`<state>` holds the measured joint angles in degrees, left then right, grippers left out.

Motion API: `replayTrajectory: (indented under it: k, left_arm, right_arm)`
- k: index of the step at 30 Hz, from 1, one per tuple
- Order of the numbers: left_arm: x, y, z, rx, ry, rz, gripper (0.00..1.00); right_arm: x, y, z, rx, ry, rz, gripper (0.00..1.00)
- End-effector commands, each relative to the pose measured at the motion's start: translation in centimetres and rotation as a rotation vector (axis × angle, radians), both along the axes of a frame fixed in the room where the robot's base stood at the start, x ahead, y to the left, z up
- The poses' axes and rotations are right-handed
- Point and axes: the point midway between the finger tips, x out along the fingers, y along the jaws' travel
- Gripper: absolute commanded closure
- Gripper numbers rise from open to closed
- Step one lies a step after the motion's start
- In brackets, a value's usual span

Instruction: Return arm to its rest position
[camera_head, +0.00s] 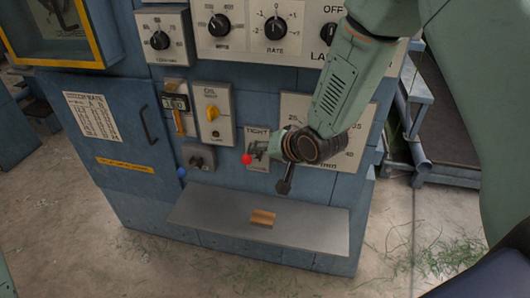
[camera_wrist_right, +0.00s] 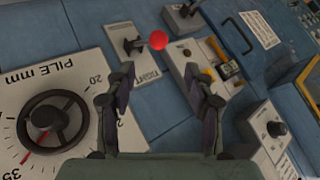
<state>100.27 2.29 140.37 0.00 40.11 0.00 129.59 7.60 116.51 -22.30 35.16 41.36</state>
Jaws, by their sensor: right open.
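My right arm comes in from the upper right in the head view. Its gripper (camera_head: 272,148) is in front of the cabinet's panel, by the small TIGHT plate and a red ball (camera_head: 246,159). In the right wrist view the gripper (camera_wrist_right: 159,80) has its two fingers spread, with nothing between them. The red ball (camera_wrist_right: 158,40) shows just beyond the fingertips, beside a dark T-shaped handle (camera_wrist_right: 134,45) on a plate. I cannot tell how far the fingers are from the panel. My left gripper is not in view.
Open concrete floor (camera_head: 60,245) lies in front.

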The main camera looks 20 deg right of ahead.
Motion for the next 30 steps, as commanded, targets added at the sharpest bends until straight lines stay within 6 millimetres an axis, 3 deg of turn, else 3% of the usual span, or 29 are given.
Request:
replayTrajectory:
  k: [9,11,13,15,21,27,30]
  left_arm:
    - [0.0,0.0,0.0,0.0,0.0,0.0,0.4]
    - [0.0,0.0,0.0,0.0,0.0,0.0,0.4]
    - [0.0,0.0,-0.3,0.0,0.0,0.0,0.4]
    - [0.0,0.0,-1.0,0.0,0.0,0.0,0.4]
    - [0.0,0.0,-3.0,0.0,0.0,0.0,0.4]
    - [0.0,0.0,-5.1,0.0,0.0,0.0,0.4]
    - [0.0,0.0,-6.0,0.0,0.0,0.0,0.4]
  right_arm:
    - [0.1,-0.1,0.0,-0.054,-0.018,0.044,0.46]
    - [-0.7,-0.2,-0.4,-0.106,-0.018,0.075,0.46]
    - [-3.4,-0.4,-2.5,-0.182,0.019,0.119,0.46]
    - [-6.9,-0.6,-6.3,-0.246,0.093,0.162,0.46]
    - [-17.1,-1.2,-14.8,-0.353,0.307,0.259,0.46]
    - [-28.2,-1.8,-21.3,-0.399,0.544,0.337,0.46]
    - [-32.9,-1.9,-23.4,-0.398,0.648,0.352,0.46]
